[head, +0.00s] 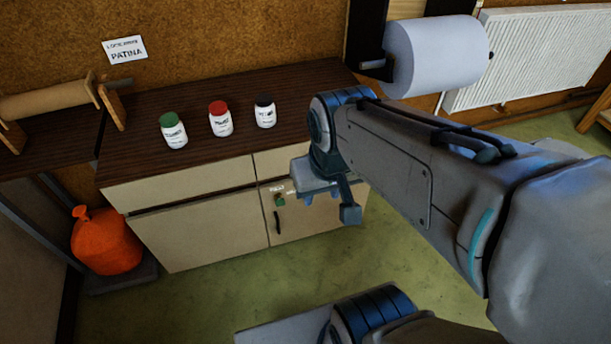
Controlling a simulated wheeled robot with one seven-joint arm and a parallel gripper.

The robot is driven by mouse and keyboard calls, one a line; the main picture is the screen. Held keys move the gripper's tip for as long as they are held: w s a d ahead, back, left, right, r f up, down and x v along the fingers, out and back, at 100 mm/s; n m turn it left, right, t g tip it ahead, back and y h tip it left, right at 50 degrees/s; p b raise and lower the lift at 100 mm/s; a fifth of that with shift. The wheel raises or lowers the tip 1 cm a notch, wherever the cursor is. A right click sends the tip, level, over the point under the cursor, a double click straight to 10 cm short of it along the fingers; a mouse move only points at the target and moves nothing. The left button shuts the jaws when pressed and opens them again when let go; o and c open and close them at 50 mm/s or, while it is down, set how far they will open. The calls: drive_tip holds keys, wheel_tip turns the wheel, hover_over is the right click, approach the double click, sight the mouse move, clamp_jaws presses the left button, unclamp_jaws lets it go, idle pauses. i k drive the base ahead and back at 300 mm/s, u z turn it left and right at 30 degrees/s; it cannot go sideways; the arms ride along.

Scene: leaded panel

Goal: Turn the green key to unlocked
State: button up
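The green key (280,200) sits on the front of the right cabinet door (310,221), near its upper left. Small white labels are just above it, too small to read, and I cannot tell which way the key is turned. My gripper (318,199) is just right of the key in the picture, in front of the same door. Its fingers are small and partly hidden by my wrist, so I cannot tell whether they are open or how far they are from the key. No contact with the key shows.
A dark handle (278,222) is on the door below the key. An orange sack (105,241) is at left. The green floor (215,290) before the cabinet is clear.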

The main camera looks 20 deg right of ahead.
sight(280, 201)
drive_tip(key=u, duration=2.7)
drive_tip(key=k, duration=1.05)
drive_tip(key=z, duration=1)
drive_tip(key=i, duration=0.5)
drive_tip(key=z, duration=0.05)
